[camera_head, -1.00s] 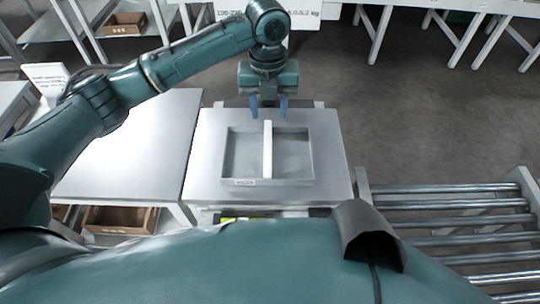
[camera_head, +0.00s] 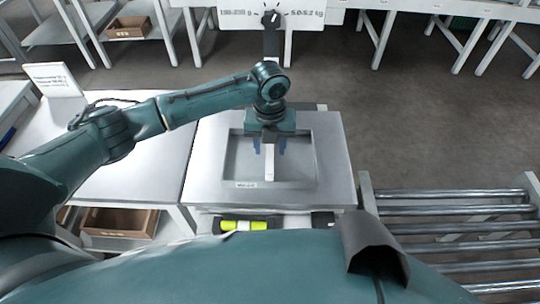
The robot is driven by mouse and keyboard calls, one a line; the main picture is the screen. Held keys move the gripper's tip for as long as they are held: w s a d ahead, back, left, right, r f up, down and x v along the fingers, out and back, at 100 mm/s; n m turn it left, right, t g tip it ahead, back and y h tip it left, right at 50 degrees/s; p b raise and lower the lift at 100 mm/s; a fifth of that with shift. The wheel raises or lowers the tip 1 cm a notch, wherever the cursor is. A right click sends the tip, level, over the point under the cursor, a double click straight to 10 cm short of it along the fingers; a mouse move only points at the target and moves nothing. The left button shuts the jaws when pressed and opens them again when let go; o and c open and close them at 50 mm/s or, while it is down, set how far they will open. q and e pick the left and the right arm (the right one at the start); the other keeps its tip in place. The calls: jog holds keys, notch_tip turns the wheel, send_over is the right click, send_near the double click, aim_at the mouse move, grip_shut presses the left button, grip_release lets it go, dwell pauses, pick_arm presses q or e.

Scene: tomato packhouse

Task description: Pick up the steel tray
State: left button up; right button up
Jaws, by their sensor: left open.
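The steel tray (camera_head: 306,184) is a shallow grey rectangular tray with a white bar (camera_head: 269,170) across its middle and a small label on its near edge. It sits on a square metal platform (camera_head: 331,135). My left gripper (camera_head: 269,149) is open above the tray, pointing down, with its two blue fingers on either side of the bar. I cannot tell whether the fingers touch the bar. The gripper body hides the far part of the bar and the tray's far edge. My right gripper is not in view.
A white-topped table (camera_head: 150,160) adjoins on the left, with a cardboard box (camera_head: 121,220) beneath it. A roller conveyor (camera_head: 455,225) is at the right. A dial sign (camera_head: 271,20) stands behind the platform. A yellow-green item (camera_head: 246,225) lies in front of the platform, below its top.

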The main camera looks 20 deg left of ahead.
pick_arm(q)
jog(key=shift+f, duration=0.55)
jog(key=shift+c, duration=0.4)
grip_shut()
